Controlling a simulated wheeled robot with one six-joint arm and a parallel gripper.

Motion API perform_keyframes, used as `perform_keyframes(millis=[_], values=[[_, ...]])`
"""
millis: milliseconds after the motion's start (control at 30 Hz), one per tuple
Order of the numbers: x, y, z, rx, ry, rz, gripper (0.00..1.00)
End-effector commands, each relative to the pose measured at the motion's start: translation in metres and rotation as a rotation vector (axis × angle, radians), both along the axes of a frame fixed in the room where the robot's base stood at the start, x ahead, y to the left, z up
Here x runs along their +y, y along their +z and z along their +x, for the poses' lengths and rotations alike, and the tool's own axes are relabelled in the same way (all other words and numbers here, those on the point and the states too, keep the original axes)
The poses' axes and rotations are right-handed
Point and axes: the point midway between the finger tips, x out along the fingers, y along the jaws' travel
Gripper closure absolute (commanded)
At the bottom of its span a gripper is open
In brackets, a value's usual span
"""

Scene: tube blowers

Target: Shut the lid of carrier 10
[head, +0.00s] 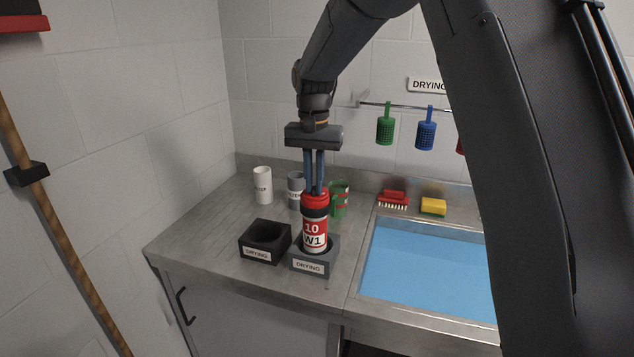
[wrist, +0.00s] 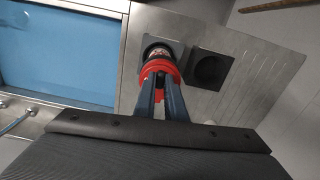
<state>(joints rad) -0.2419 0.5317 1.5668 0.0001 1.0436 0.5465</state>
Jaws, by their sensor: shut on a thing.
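Carrier 10 (head: 314,232) is a red and black cylinder with a white label reading "10 W1". It stands upright in the right-hand drying holder (head: 314,268) on the steel counter. My gripper (head: 316,190) reaches down from above, its two blue-grey fingers close together at the carrier's red top. In the wrist view the fingers (wrist: 162,98) meet the red ring (wrist: 159,68) of the carrier and are shut on it. Whether the lid is open or closed I cannot tell, as the fingers partly cover the top.
An empty black drying holder (head: 265,241) stands just left. Behind are a white cup (head: 262,186), a grey cup (head: 295,190) and a green and red item (head: 340,198). A blue-filled sink (head: 425,270) lies right, with a red brush (head: 393,199) and yellow sponge (head: 433,206) behind it.

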Motion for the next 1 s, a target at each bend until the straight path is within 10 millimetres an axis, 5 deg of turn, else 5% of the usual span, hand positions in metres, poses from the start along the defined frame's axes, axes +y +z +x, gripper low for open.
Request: perform_keyframes(millis=[533,567,667,1000], values=[[0.0013,0.0006,0.0006,-0.001,-0.023,0.001,1.0],[0.0013,0.0006,0.0006,-0.001,-0.023,0.001,0.85],[0.0012,0.0005,0.0006,-0.001,-0.023,0.0,0.7],[0.0013,0.0038,0.001,-0.002,-0.023,0.0,0.7]])
